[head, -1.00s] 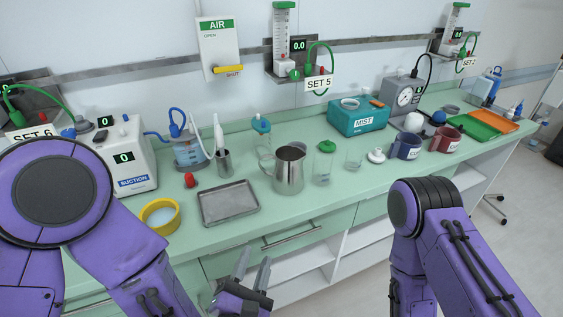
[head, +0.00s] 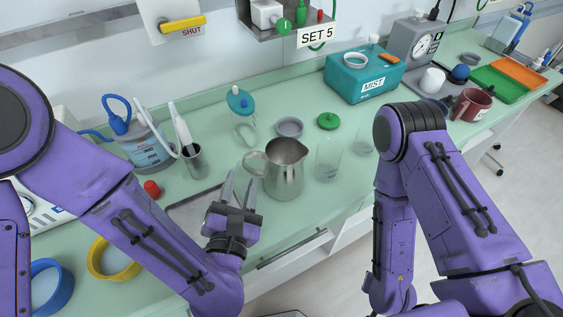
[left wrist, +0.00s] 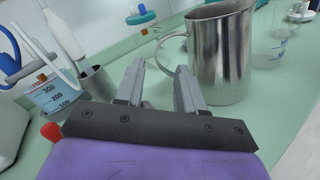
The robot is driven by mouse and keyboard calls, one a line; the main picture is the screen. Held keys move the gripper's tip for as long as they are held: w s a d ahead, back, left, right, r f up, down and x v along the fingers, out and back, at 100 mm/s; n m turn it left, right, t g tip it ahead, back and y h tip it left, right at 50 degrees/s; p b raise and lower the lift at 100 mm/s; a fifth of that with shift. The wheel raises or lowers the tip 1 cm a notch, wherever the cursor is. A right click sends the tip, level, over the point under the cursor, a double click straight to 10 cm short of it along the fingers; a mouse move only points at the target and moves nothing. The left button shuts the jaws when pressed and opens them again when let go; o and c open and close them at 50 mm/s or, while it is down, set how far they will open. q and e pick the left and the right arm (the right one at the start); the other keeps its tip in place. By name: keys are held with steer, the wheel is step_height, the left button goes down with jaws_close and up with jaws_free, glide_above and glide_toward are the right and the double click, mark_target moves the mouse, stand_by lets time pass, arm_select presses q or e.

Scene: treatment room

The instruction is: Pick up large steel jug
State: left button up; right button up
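The large steel jug (head: 286,170) stands upright on the green counter, its handle pointing left toward my left gripper. My left gripper (head: 240,182) is open and empty, just left of the jug and close to its handle. In the left wrist view the jug (left wrist: 220,55) stands beyond and to the right of the open fingers (left wrist: 158,78). The handle (left wrist: 168,52) is just past the fingertips, and I see nothing between the fingers. My right arm shows at the right of the head view, but its gripper is out of the frame.
A steel tray (head: 185,212) lies partly behind my left arm. A small steel cup (head: 194,163) and a suction jar (head: 145,150) stand to the left. Clear beakers (head: 328,160) stand right of the jug, with a teal MIST box (head: 345,80) behind.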

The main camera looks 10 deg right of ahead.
mark_target(244, 162)
arm_select(q)
steer(key=shift+w+f+b, duration=0.25)
steer(key=shift+f+b, duration=0.1)
steer(key=shift+b, duration=0.4)
steer(key=shift+w+d+r+p, duration=0.1)
steer(key=shift+w+r+p, duration=0.35)
steer(key=shift+r+p, duration=0.25)
steer(key=p+x, duration=0.3)
steer(key=x, duration=0.3)
steer(key=shift+w+d+r, duration=0.1)
steer(key=shift+w+r, duration=0.05)
steer(key=shift+w, duration=0.4)
steer(key=shift+w+f, duration=0.2)
steer(key=shift+f, duration=0.05)
steer(key=shift+d, duration=0.1)
jaws_close()
arm_select(e)
steer(key=shift+s+r, duration=0.2)
steer(key=shift+r, duration=0.5)
arm_select(q)
steer(key=shift+r, duration=0.1)
